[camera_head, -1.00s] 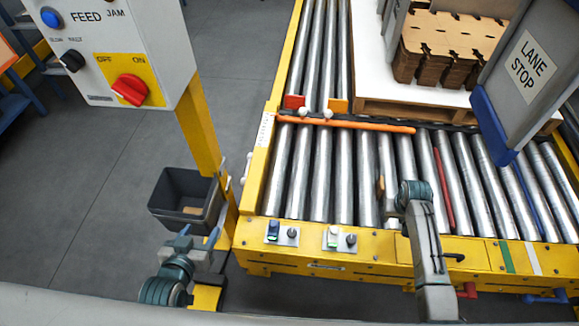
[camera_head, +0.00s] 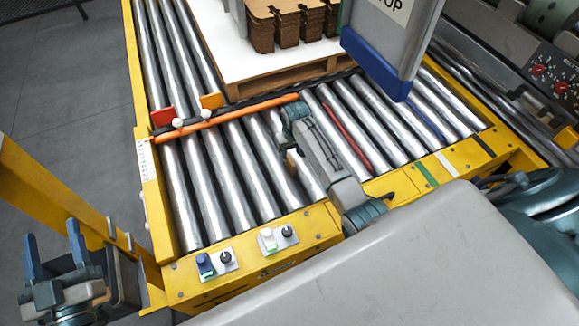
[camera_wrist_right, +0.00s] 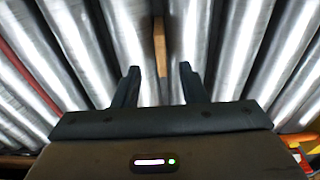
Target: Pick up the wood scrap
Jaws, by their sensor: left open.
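The wood scrap (camera_head: 291,160) is a small tan piece among the steel rollers, partly hidden by my right arm in the head view. In the right wrist view the scrap (camera_wrist_right: 160,48) is a narrow upright strip in the gap between two rollers. My right gripper (camera_wrist_right: 159,70) is open, with one finger on each side of the scrap's line and clear space on both sides. My left gripper (camera_head: 52,246) is open and empty at the lower left, off the conveyor.
An orange bar (camera_head: 228,117) crosses the rollers, with a pallet (camera_head: 285,82) of cardboard blanks behind it. A grey lane-stop panel (camera_head: 385,45) stands right of the pallet. The yellow front rail (camera_head: 300,228) carries small switches. A dark bin (camera_head: 125,275) is partly hidden near my left gripper.

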